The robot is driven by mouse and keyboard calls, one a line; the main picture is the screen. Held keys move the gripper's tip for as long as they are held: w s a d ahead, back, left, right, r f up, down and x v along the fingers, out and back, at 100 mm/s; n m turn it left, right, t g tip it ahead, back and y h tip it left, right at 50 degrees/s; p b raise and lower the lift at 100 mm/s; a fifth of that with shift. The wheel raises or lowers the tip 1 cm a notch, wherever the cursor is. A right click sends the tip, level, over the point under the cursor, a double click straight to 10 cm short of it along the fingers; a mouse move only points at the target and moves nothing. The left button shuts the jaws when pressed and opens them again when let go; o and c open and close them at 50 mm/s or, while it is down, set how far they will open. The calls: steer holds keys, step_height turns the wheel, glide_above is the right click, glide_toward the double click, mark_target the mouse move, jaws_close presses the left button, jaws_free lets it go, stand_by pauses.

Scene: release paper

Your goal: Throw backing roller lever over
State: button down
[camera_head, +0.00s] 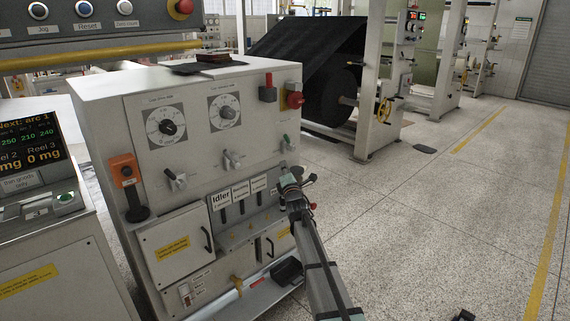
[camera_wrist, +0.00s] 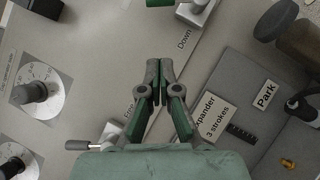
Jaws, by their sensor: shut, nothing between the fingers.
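The grey and white control cabinet (camera_head: 105,95) stands at centre left in the head view. A row of labelled slots (camera_head: 241,208) is on its front; one label reads Idler. I cannot make out which control is the backing roller lever. My gripper (camera_head: 290,178) is at the right end of this row and hides part of it. In the wrist view my gripper (camera_wrist: 153,64) is shut and empty over the panel, beside the Expander label (camera_wrist: 211,117). A green-handled lever (camera_wrist: 160,3) is at the top, by a Down label (camera_wrist: 185,39). A metal-tipped lever (camera_wrist: 85,145) is at lower left.
Dials (camera_head: 166,127), a red knob (camera_head: 294,100) and an orange box (camera_head: 125,169) stand out on the cabinet. A Park label (camera_wrist: 265,95) and a black knob (camera_wrist: 303,106) are at right in the wrist view. Open floor (camera_head: 430,220) lies to the right.

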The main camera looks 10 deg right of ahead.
glide_toward(288, 142)
steer(key=w+a, duration=0.4)
steer(key=a, duration=0.1)
steer(key=shift+w+d+r, duration=1.2)
steer(key=shift+w+d, duration=0.15)
steer(key=shift+w, duration=0.1)
